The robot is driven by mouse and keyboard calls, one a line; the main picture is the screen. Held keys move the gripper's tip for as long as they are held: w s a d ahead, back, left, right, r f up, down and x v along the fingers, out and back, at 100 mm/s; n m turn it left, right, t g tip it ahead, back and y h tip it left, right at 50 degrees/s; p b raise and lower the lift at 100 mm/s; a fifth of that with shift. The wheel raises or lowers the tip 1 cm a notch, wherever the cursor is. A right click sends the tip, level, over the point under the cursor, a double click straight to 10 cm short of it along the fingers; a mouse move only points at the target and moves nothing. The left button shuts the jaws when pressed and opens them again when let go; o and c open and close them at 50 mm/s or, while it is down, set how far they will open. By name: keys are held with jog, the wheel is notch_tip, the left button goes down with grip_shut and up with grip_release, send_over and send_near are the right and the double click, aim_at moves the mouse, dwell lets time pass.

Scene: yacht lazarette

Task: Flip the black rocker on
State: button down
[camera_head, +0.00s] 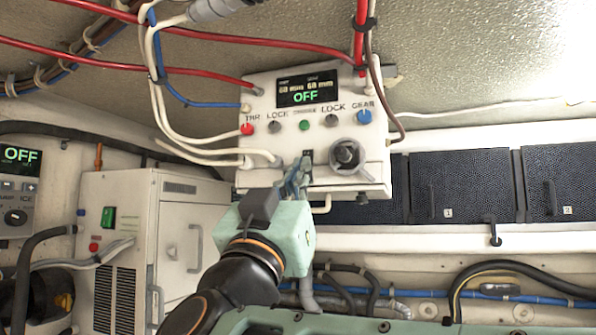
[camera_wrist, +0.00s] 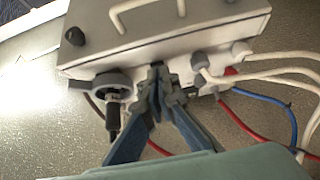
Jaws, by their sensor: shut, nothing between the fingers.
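The white control box (camera_head: 262,177) hangs under the ceiling, its display (camera_head: 307,92) reading OFF in green. A small dark piece that appears to be the black rocker (camera_head: 308,153) shows low on the box's front, just above my fingertips; its position cannot be told. My gripper (camera_head: 302,165) is shut and empty, its tips at the lower front of the box, very close to the rocker. In the wrist view, the blue-grey fingers (camera_wrist: 157,77) reach the box face and hide the rocker; contact cannot be told.
A round grey collar with a black knob (camera_head: 346,153) sits right of my fingertips. White hoses (camera_head: 215,152) enter the box on the left. Red, green and blue buttons line the face above. A white cabinet (camera_head: 125,240) stands to the left, dark panels (camera_head: 460,185) to the right.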

jog(key=shift+w, duration=0.1)
jog(key=shift+f, duration=0.1)
dwell(0.4)
jog(key=b, duration=0.1)
jog(key=t+b, duration=0.1)
jog(key=shift+w+d+b, duration=0.2)
jog(key=shift+w+b, duration=0.15)
jog(key=shift+b, duration=0.05)
jog(key=shift+f, duration=0.1)
